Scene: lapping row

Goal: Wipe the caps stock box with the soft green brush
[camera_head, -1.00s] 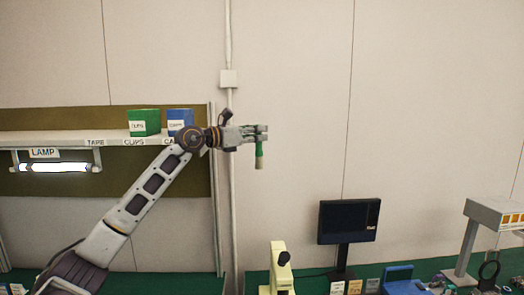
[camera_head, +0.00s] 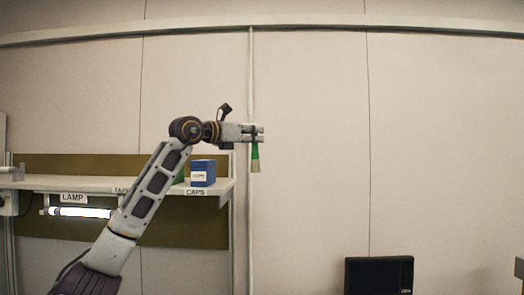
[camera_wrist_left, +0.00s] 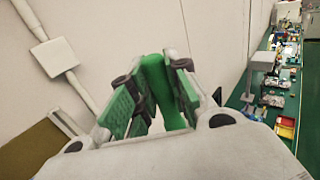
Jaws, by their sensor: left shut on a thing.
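My left gripper (camera_head: 256,132) is raised in front of the wall, above and to the right of the shelf's end. It is shut on the soft green brush (camera_head: 255,158), which hangs with its pale bristle end down. The green handle also shows between the finger pads in the left wrist view (camera_wrist_left: 163,92). The caps stock box (camera_head: 202,173) is blue with a white label and stands on the shelf above the CAPS tag. The gripper is apart from it, to its right. My right gripper is in neither view.
The shelf (camera_head: 222,186) carries a green box (camera_head: 180,177), mostly hidden behind my left arm. A lit lamp (camera_head: 80,212) hangs under the shelf. A dark monitor (camera_head: 378,276) stands lower right.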

